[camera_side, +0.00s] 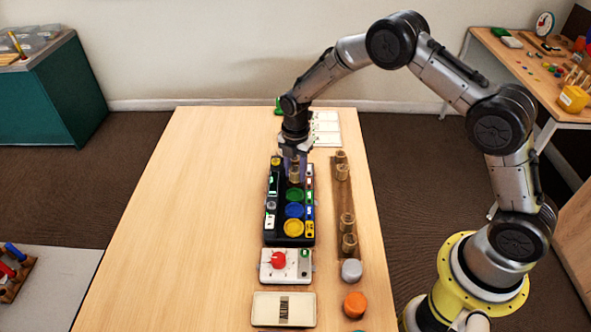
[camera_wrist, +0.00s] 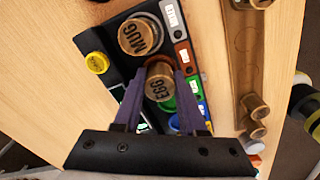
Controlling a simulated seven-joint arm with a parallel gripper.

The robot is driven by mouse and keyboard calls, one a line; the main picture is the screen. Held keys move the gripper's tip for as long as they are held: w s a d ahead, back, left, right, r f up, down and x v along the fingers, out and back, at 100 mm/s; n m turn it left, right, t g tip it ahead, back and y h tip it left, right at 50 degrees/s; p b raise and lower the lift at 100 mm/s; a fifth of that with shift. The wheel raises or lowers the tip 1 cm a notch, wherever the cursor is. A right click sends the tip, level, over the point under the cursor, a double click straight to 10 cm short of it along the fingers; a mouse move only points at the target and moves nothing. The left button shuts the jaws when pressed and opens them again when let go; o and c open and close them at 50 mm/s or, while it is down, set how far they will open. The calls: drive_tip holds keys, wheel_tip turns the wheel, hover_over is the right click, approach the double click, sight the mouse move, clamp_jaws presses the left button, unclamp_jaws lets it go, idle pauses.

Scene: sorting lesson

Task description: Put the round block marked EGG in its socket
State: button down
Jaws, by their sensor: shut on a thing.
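The brass round block marked EGG (camera_wrist: 158,82) is between the purple fingers of my gripper (camera_wrist: 160,98), which is shut on it. In the side view my gripper (camera_side: 294,162) points down over the far part of the black socket tray (camera_side: 271,238), with the held block (camera_side: 294,176) below its fingers. Green (camera_side: 295,195), blue (camera_side: 294,210) and yellow (camera_side: 292,228) round sockets show nearer the side camera. I cannot tell whether the EGG block touches the tray; the spot under it is hidden.
A wooden strip (camera_side: 343,196) right of the tray holds several brass blocks, with a bare gap midway. A white box with a red knob (camera_side: 278,259), a grey round piece (camera_side: 351,270) and an orange one (camera_side: 355,304) stand nearer. The table's left side is clear.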

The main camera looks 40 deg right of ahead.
sight(295, 169)
drive_tip(key=shift+f, duration=0.3)
drive_tip(key=shift+r, duration=0.85)
idle(2.4)
drive_tip(key=shift+f, duration=0.8)
idle(0.8)
drive_tip(key=c, duration=0.8)
unclamp_jaws()
drive_tip(key=shift+o, duration=0.2)
drive_tip(key=shift+r, duration=0.1)
drive_tip(key=shift+r, duration=5.45)
